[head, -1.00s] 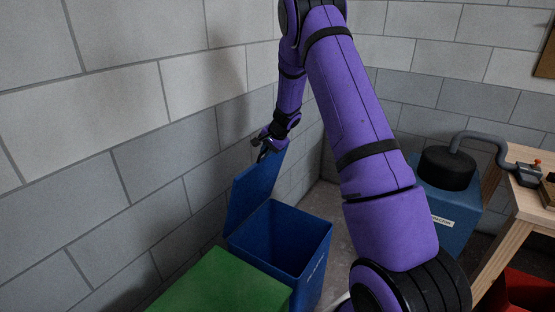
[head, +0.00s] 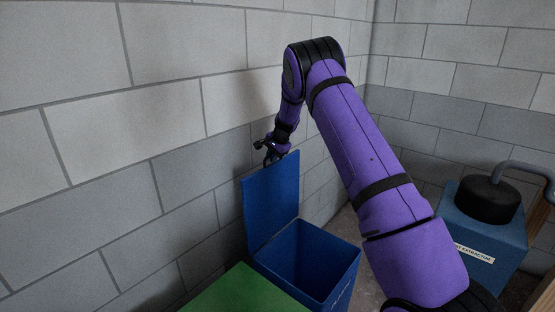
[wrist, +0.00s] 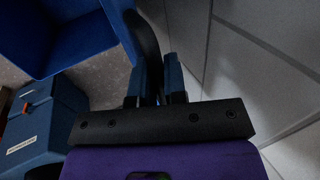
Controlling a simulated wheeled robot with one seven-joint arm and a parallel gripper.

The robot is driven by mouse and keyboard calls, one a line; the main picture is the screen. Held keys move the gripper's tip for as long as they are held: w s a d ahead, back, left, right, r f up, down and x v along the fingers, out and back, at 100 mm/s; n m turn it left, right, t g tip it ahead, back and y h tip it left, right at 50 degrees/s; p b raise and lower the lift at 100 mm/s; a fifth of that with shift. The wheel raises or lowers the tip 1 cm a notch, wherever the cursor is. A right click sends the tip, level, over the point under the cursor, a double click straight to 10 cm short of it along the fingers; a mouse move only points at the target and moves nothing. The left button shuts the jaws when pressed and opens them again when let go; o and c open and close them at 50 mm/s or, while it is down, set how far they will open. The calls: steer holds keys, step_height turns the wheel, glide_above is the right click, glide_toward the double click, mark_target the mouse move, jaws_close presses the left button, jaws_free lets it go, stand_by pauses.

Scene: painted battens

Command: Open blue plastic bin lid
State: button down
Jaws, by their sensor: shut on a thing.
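The blue plastic bin (head: 322,268) stands in the corner by the block wall, its open top and dark inside showing. Its blue lid (head: 272,200) stands up at the wall side, roughly upright. My gripper (head: 271,155) is at the lid's top edge, shut on it. In the wrist view, my gripper's two fingers (wrist: 157,82) are close together with a dark curved piece between them, and the blue bin (wrist: 90,45) shows at the upper left. The exact contact is hard to make out in the dark.
A green-topped box (head: 245,293) stands in front of the bin. A blue extractor unit with a black top (head: 488,200) is at the right. The block wall (head: 150,130) runs close behind the lid. Some floor shows right of the bin.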

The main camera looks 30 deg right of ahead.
steer(key=shift+w, duration=0.15)
steer(key=c, duration=1.2)
jaws_free()
steer(key=v, duration=1)
steer(key=shift+r, duration=0.3)
